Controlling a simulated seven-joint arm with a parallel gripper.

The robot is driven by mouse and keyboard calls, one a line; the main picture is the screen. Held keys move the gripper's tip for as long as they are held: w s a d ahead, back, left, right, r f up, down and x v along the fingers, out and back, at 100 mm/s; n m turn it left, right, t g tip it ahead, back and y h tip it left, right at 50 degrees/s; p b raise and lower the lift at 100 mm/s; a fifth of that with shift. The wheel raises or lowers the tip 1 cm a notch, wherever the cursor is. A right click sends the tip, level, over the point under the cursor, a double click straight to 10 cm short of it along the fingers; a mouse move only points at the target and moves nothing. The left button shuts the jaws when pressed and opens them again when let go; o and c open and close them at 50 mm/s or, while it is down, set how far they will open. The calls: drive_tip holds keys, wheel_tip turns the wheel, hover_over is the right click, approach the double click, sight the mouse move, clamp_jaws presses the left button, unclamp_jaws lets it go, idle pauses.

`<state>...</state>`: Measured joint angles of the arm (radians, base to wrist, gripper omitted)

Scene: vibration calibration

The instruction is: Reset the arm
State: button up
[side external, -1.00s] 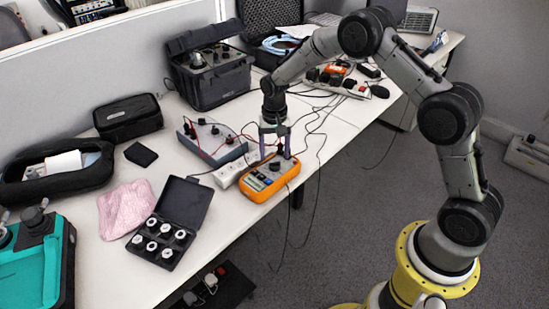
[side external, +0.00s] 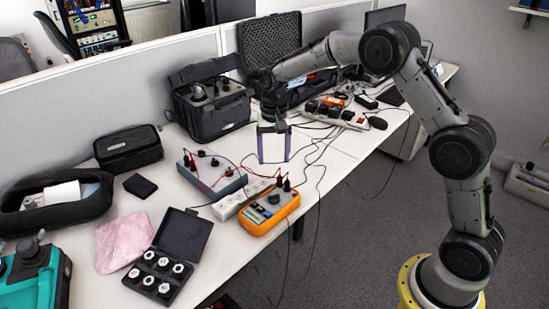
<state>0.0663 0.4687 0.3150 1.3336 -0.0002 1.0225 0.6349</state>
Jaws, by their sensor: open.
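My gripper (side external: 274,160) is open and empty, pointing down above the white table (side external: 225,262). In the picture its fingertips lie just above the power strip and the orange multimeter. The orange multimeter (side external: 268,212) lies on the table near its front edge, with leads plugged into its top. My arm arches in from the right side of the view.
A grey box with red leads (side external: 212,174) and a white power strip (side external: 240,199) lie close to the multimeter. A black case (side external: 210,108) stands behind. A case of round pieces (side external: 178,245) and a pink cloth (side external: 123,242) lie front left. Loose cables (side external: 322,165) run to the right.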

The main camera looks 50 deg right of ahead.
drive_tip(key=s+a+r+n+t, duration=0.1)
drive_tip(key=s+r+t, duration=0.1)
drive_tip(key=s+r, duration=0.6)
drive_tip(key=s+a+r+t, duration=0.15)
drive_tip(key=s+r, duration=0.25)
drive_tip(key=r, duration=0.8)
drive_tip(key=s+r+n+t, duration=0.1)
drive_tip(key=s+n+t, duration=0.2)
drive_tip(key=s, duration=1.1)
drive_tip(key=s+f+n, duration=0.4)
drive_tip(key=s+f, duration=0.2)
drive_tip(key=s, duration=0.1)
drive_tip(key=shift+s+a+f+g, duration=0.15)
drive_tip(key=shift+a+f+g, duration=0.2)
drive_tip(key=shift+a+g, duration=0.1)
